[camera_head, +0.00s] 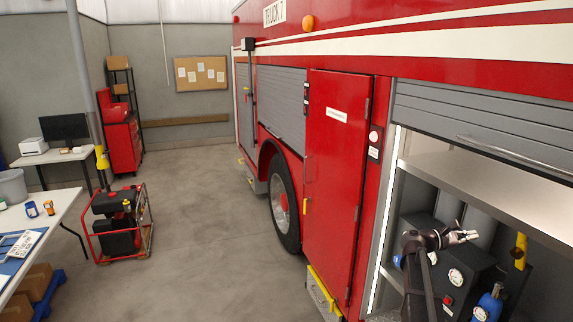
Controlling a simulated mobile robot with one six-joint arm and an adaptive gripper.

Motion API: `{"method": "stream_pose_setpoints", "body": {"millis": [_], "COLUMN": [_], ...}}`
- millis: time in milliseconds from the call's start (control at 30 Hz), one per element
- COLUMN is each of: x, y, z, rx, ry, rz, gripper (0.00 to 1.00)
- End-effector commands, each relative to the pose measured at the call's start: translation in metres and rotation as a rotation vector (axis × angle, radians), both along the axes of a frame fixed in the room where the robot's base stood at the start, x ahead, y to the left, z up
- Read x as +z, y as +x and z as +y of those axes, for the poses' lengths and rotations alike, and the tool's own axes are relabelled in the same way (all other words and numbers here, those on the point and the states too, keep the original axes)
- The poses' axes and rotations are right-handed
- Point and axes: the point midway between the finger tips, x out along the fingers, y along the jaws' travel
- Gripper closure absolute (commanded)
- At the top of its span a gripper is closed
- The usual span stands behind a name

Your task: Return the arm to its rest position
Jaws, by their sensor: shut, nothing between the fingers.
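My gripper (470,236) is at the lower right of the head view, at the end of my dark arm (418,272). It points right, in front of the open compartment (480,186) of the red fire truck (336,180). Its fingers are shut with nothing between them. Behind and below it stands a dark pump unit (464,278) with round gauges and a red button. I cannot tell how far the gripper is from the pump.
A blue-handled part (489,303) and a yellow handle (519,250) are near the pump. The compartment's shutter (480,130) is rolled partly up. A red-framed generator (122,220) stands on the floor at left, near a white table (62,205). The middle floor (200,235) is clear.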

Motion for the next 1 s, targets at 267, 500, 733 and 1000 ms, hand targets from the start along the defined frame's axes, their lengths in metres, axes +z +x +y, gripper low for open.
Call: {"method": "stream_pose_setpoints", "body": {"millis": [267,500,733,1000], "x": [-0.084,-0.17,-0.246,-0.323], "y": [-0.018,-0.035,-0.055,-0.086], "z": [0.055,0.124,0.201,0.299], "rx": [0.007,-0.043,-0.149,-0.35], "ry": [0.23,0.503,0.766,1.061], "rz": [-0.255,-0.515,-0.72,-0.888], "gripper": [1.0,1.0,1.0,1.0]}}
